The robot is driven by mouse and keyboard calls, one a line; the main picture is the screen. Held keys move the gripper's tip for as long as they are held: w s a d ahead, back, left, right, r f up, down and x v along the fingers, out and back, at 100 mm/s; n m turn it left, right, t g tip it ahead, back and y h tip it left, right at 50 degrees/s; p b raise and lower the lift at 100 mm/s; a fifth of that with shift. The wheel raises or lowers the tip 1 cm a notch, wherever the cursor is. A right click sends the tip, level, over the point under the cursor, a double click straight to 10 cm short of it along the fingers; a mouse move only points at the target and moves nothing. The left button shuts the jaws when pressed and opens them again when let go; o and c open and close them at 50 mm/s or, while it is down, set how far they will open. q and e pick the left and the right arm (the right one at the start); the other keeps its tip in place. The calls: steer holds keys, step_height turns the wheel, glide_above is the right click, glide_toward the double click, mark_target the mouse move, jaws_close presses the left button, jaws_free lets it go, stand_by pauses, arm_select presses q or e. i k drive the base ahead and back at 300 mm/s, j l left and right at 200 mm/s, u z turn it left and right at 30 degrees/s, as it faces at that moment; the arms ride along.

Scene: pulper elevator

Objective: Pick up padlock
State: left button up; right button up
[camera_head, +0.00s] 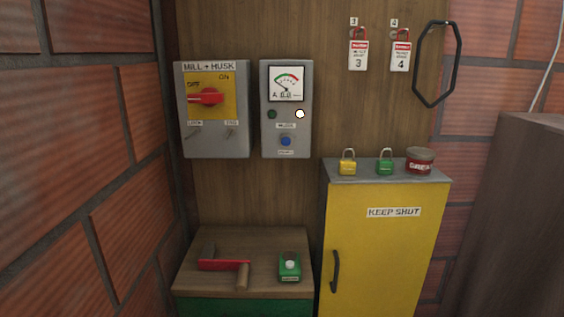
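Two padlocks stand upright on the grey top of the yellow cabinet. The yellow padlock (347,167) is at the left, and the green padlock (385,166) is to its right, apart from it. Both show metal shackles on top. Neither of my grippers shows in this view, and nothing is touching the padlocks.
A dark red tin (419,161) stands right of the green padlock. The yellow cabinet (372,260) has a black handle.

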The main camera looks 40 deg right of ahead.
mark_target(347, 167)
steer(key=z, duration=1.8)
